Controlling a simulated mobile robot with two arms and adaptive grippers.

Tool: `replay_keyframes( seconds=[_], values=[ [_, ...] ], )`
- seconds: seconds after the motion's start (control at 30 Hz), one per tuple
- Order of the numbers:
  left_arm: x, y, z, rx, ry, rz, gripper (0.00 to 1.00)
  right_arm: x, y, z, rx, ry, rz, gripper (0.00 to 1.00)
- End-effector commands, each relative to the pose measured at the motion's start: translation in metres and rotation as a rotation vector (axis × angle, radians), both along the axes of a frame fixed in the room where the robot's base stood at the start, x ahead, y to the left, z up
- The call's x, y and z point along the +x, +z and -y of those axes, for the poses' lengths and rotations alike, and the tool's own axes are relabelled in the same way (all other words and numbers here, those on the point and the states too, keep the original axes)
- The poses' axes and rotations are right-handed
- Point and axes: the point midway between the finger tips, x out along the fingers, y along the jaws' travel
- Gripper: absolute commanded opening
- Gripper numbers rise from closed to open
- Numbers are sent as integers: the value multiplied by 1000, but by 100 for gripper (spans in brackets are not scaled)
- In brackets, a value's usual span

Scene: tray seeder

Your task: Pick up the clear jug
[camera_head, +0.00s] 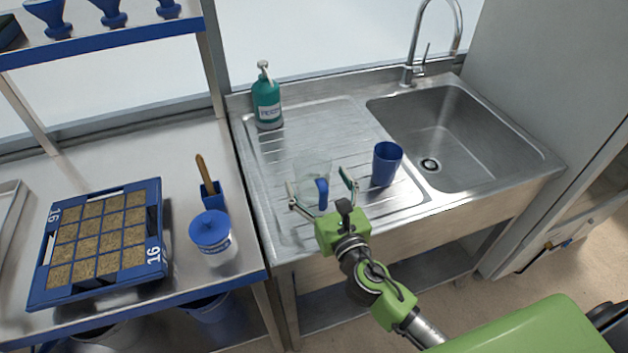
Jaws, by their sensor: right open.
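The clear jug (311,170) stands on the ridged drainboard (278,148) of the steel sink unit. It is see-through and has a blue handle (322,193) on its near side. My right gripper (320,190) reaches in from the lower right. Its two fingers are spread apart, one on the left and one on the right of the handle. I cannot tell whether either finger touches the jug. My left gripper does not show.
A blue cup (386,164) stands close right of the gripper. A teal pump bottle (267,99) stands behind the jug. The sink basin (470,135) is at right. On the left bench are a blue seed tray (153,195), a blue-lidded tub (213,240) and a wooden-handled tool (203,170).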

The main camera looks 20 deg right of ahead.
Motion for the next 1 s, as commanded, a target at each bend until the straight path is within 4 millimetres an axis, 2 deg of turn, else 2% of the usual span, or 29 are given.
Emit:
replay_keyframes(
  seconds=[0.1, 0.2, 0.47, 0.6, 0.67, 1.0],
  values=[
    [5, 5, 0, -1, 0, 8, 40, 19, 1, 0, 1, -1, 2, 81],
    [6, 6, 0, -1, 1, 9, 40, 27, 0, 0, 1, -1, 1, 81],
    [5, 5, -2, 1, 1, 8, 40, 29, -2, 0, 0, 0, -1, 81],
    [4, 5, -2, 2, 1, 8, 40, 29, -2, 0, 0, 0, 0, 44],
    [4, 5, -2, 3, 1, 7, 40, 29, -2, 0, 0, 0, 0, 31],
    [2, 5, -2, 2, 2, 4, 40, 29, 0, 0, 0, 0, 2, 31]
  ],
)
